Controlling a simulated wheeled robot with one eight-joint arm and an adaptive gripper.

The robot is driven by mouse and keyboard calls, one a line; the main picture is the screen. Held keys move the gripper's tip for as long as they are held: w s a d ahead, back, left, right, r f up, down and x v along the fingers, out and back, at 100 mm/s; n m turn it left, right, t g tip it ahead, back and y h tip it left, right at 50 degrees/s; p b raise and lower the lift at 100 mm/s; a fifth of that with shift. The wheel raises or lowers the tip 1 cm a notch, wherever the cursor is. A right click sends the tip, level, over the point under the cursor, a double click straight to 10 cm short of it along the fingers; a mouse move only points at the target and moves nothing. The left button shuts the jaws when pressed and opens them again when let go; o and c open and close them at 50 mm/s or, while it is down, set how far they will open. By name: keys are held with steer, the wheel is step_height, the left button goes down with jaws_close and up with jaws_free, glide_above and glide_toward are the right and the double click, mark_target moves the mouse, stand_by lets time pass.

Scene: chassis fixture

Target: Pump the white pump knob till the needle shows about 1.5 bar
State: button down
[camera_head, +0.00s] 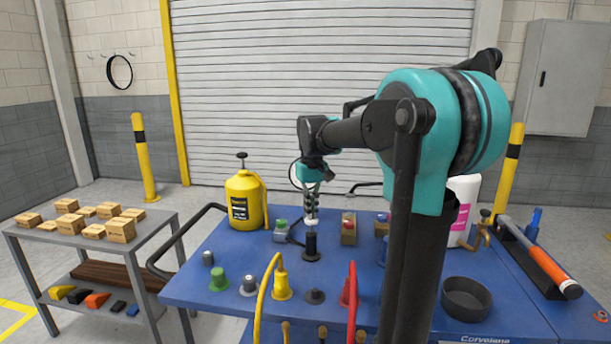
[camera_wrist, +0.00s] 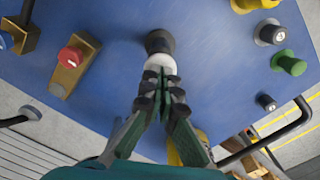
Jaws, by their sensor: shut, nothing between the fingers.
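The white pump knob (camera_head: 312,222) sits on top of a black pump body (camera_head: 311,245) on the blue bench. In the wrist view the white knob (camera_wrist: 160,64) shows just past my fingertips, with the black body (camera_wrist: 158,42) beyond it. My gripper (camera_head: 311,210) is shut and empty, pointing down with its tips at the top of the knob. The tips (camera_wrist: 163,82) look to touch the knob or hover very close to it; I cannot tell which. I cannot make out a gauge needle in either view.
A yellow tank (camera_head: 244,208) with a black handle stands at the back left of the bench. A red-button box (camera_head: 349,230) is right of the pump. Yellow and red hoses, several knobs and a black bowl (camera_head: 467,303) occupy the front. A cart with boxes (camera_head: 121,230) stands left.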

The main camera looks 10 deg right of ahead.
steer(key=shift+f, duration=0.65)
steer(key=shift+r, duration=2.35)
steer(key=shift+r, duration=3)
